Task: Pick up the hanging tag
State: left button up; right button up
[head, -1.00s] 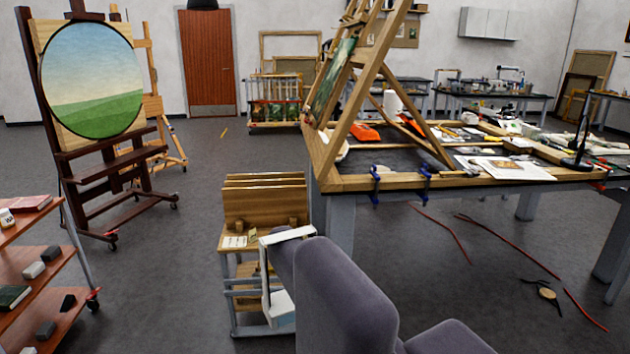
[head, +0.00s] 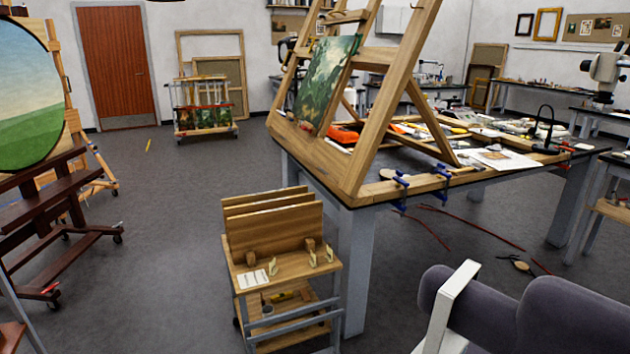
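I cannot make out for certain a hanging tag. Small pale tag-like pieces (head: 328,254) stand on the top shelf of a small wooden cart (head: 300,272), in front of its upright boards. Another small piece (head: 273,267) stands beside a white printed card (head: 253,279) on the same shelf. They are too small to tell whether any of them hangs. Neither of my grippers is in view.
A big table (head: 372,203) with a wooden easel (head: 385,120) stands right of the cart. A grey-purple padded form with a white bar (head: 460,300), perhaps a chair, fills the lower right. A dark easel (head: 50,205) stands left. Floor (head: 165,250) between is clear.

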aim_at(329, 257)
jog(key=i+j+z, duration=0.15)
jog(key=i+j, duration=0.2)
jog(key=i+j+z, duration=0.1)
jog(key=i+j, duration=0.2)
jog(key=i+j+z, duration=0.15)
jog(key=i+j, duration=0.15)
jog(key=j, duration=0.15)
jog(key=i+j+z, duration=0.1)
jog(key=i+j, duration=0.2)
jog(key=j, duration=0.15)
jog(key=i+j+z, duration=0.15)
jog(key=j, duration=0.3)
jog(key=i+j+z, duration=0.15)
jog(key=i+j, duration=0.3)
